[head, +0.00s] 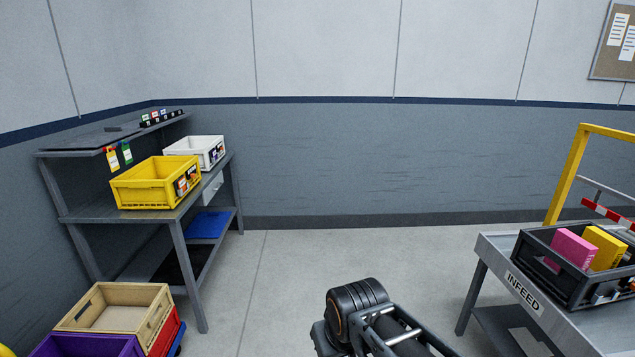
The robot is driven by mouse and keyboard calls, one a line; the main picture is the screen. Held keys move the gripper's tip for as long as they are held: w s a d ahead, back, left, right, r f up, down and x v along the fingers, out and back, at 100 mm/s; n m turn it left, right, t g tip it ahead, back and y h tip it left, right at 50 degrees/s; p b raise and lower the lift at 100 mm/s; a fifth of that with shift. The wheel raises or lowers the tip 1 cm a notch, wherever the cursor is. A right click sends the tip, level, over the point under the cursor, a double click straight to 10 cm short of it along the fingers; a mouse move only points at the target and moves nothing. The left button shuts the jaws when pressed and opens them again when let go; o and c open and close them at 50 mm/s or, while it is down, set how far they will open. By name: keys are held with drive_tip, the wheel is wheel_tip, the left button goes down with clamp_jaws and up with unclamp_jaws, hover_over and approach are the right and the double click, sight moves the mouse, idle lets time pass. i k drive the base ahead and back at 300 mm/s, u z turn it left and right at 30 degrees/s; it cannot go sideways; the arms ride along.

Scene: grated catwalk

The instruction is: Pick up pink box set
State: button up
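A pink box (572,247) stands upright in a black crate (574,288) at the right of the head view. A yellow box (604,247) stands beside it in the same crate. The crate rests on a grey metal table marked INFEED (500,262). The lower part of the pink box is hidden by the crate wall. Part of my arm shows at the bottom middle, left of the table. My gripper's fingers are not in the picture.
A workbench (62,212) at the left holds a yellow crate (150,192) and a white crate (212,146). Stacked crates, the top one tan (90,322), stand on the floor at the lower left. A yellow rail (566,175) rises behind the table. The middle floor is clear.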

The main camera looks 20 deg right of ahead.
sight(581, 252)
drive_tip(key=z, duration=1.05)
drive_tip(key=i, duration=1.05)
drive_tip(key=z, duration=1.3)
drive_tip(key=i, duration=1.3)
drive_tip(key=z, duration=0.25)
